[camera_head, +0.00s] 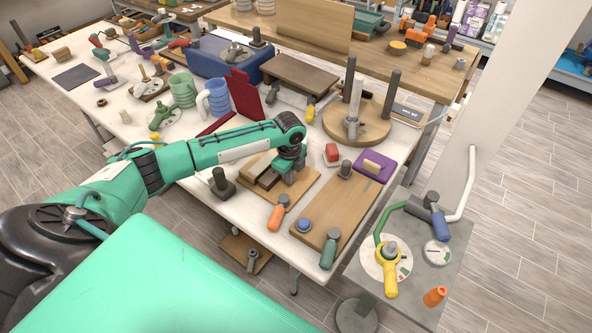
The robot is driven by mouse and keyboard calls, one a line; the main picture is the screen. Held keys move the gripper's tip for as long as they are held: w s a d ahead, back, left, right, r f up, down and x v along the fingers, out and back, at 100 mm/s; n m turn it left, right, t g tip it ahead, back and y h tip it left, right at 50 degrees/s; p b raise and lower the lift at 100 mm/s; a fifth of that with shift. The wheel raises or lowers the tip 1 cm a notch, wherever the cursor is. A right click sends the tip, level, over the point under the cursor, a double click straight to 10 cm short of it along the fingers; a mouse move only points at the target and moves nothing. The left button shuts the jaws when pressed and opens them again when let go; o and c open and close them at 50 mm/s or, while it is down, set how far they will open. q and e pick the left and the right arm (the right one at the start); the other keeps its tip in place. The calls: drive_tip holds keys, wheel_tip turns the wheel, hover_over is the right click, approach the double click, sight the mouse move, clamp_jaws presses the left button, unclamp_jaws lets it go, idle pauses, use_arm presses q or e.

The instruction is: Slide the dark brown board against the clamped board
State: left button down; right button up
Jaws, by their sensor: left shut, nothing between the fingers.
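My left arm reaches in from the left, and its gripper (289,172) points down at the right end of a small wooden base (308,190) on the white table. The gripper is shut and empty. A dark brown board (268,179) lies on the base just left of the gripper, close to the fingers; I cannot tell whether they touch it. A lighter board (256,165) lies beside it, partly hidden by my arm. I cannot make out a clamp on it or any gap between the boards. My right gripper is not in view.
An orange-handled tool (277,216) lies at the base's front edge. A dark knob-topped block (221,185) stands to the left. A larger wooden board (335,212) with handled parts is to the right. A red stand (245,95) and blue mug (216,98) are behind my arm.

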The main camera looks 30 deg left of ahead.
use_arm(q)
drive_tip(key=shift+w+a+f, duration=0.1)
drive_tip(key=shift+a, duration=0.8)
drive_tip(key=shift+a+p, duration=0.7)
drive_tip(key=shift+a, duration=0.15)
